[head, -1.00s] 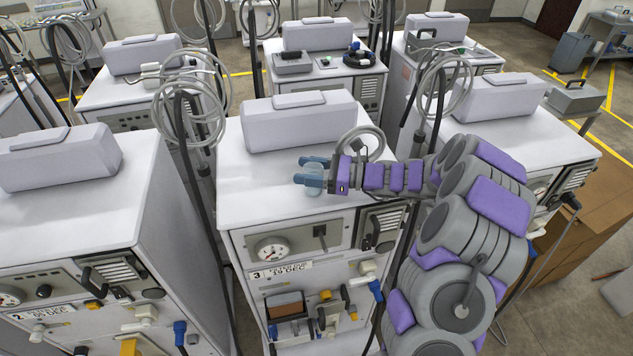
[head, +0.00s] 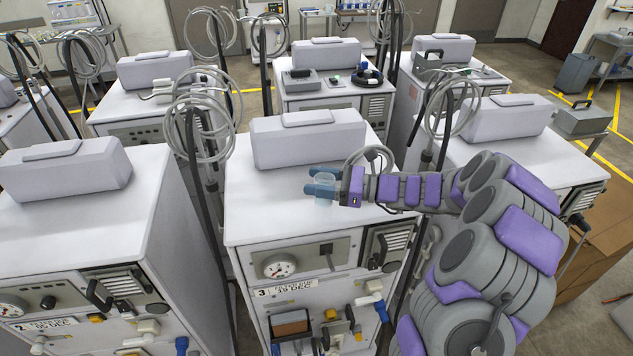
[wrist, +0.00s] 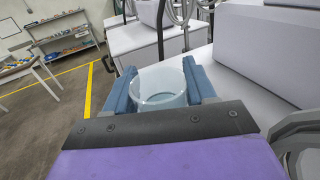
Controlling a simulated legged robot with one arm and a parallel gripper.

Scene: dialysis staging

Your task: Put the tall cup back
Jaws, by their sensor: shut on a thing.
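A clear, pale blue see-through cup (wrist: 160,88) is between the two blue fingers of my gripper (wrist: 162,82) in the wrist view, with its round open rim facing up. In the head view my gripper (head: 322,186) is over the white top of machine 3 (head: 270,205), and the cup (head: 325,181) shows small between the fingers. My gripper is shut on the cup. I cannot tell whether the cup's base touches the machine top. Its lower part is hidden by my gripper in the wrist view.
A long grey case (head: 308,138) stands at the back of the same machine top. Coiled hoses (head: 203,125) hang on a pole to the left. Bare white top lies left of my gripper. Other machines stand around, with a metal box (head: 583,119) at the right.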

